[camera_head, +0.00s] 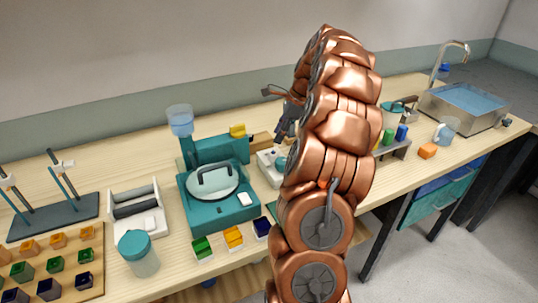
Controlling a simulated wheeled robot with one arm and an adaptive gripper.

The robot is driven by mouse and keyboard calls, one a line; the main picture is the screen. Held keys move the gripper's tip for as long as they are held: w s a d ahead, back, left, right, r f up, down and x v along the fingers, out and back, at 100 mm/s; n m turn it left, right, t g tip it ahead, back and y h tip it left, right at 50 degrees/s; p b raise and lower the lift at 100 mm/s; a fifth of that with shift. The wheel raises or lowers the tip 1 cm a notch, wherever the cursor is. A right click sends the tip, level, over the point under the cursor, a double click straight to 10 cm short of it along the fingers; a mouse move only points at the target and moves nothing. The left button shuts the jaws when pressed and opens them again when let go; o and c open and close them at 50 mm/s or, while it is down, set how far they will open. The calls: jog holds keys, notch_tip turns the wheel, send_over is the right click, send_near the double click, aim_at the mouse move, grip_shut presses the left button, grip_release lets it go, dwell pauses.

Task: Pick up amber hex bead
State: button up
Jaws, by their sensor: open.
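A small amber block (427,151) lies alone on the right part of the bench, left of and in front of a blue-grey mug; it may be the hex bead, but its exact shape is too small to tell. Other amber pieces (58,240) sit in rows on the wooden board at the far left; their shape is also hard to tell. My gripper (278,112) is raised over the back of the bench, left of my copper arm, well apart from these pieces. It is open, and no held object shows. My arm hides the middle of the bench.
A teal machine (220,205) stands left of my arm, with green, amber and blue bins (233,238) in front. A rack (395,151), the mug (446,130) and a sink (470,105) are at right.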

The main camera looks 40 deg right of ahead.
aim_at(273, 151)
jog(key=shift+d+f, duration=0.2)
jog(key=shift+d, duration=0.15)
jog(key=shift+f, duration=0.2)
jog(key=shift+s+p+x, duration=0.1)
jog(key=shift+p+x, duration=0.55)
jog(key=shift+x, duration=1)
jog(key=shift+s+p+x, duration=0.15)
jog(key=shift+p+x, duration=0.45)
jog(key=shift+x, duration=1)
jog(key=shift+w+f, duration=0.15)
jog(key=shift+f, duration=0.25)
jog(key=shift+c, duration=0.4)
grip_shut()
jog(key=shift+r, duration=0.1)
